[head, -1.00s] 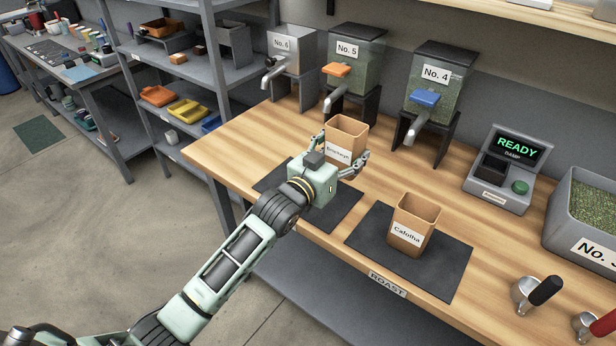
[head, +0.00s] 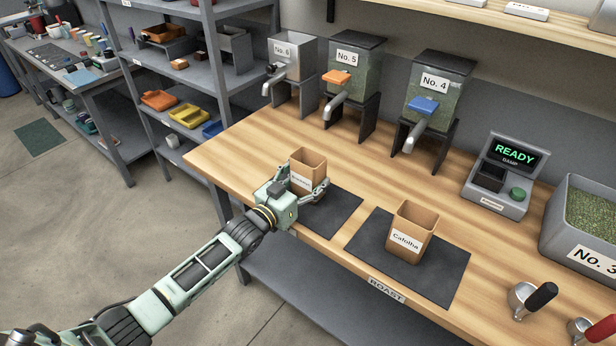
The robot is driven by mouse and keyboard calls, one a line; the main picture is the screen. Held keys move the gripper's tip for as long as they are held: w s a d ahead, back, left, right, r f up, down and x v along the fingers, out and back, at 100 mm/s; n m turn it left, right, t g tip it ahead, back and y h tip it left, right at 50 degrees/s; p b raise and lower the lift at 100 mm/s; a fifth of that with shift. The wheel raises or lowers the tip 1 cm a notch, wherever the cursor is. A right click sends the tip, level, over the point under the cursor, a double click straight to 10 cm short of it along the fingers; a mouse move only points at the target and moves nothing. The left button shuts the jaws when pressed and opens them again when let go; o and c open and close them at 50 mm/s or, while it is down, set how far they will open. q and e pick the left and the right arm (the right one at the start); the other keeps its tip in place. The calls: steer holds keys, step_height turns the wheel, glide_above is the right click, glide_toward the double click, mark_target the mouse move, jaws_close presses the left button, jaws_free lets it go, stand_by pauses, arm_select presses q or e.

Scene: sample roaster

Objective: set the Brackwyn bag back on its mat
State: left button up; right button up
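The Brackwyn bag (head: 309,166) is an open-topped tan bag with a white label, upright in the head view. The label is partly covered and too small to read fully. My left gripper (head: 309,191) has its fingers around the lower part of the bag and looks shut on it. Its dark mat (head: 335,214) lies on the bench just below and right of the bag, partly hidden by bag and gripper. Whether the bag's base touches the mat is hidden. My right gripper is not in view.
The Cafolha bag (head: 412,228) stands on a second dark mat (head: 440,272) to the right. Dispensers No. 6 (head: 292,62), No. 5 (head: 354,76) and No. 4 (head: 437,92) stand behind. A READY display unit (head: 502,175) is farther right. Bare wood lies between mats and dispensers.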

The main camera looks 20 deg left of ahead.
arm_select(q)
steer(key=o, duration=1.2)
steer(key=shift+f, duration=0.1)
steer(key=shift+o, duration=0.4)
steer(key=shift+r, duration=0.25)
steer(key=v, duration=1.2)
steer(key=shift+b, duration=0.45)
steer(key=shift+s+f, duration=0.1)
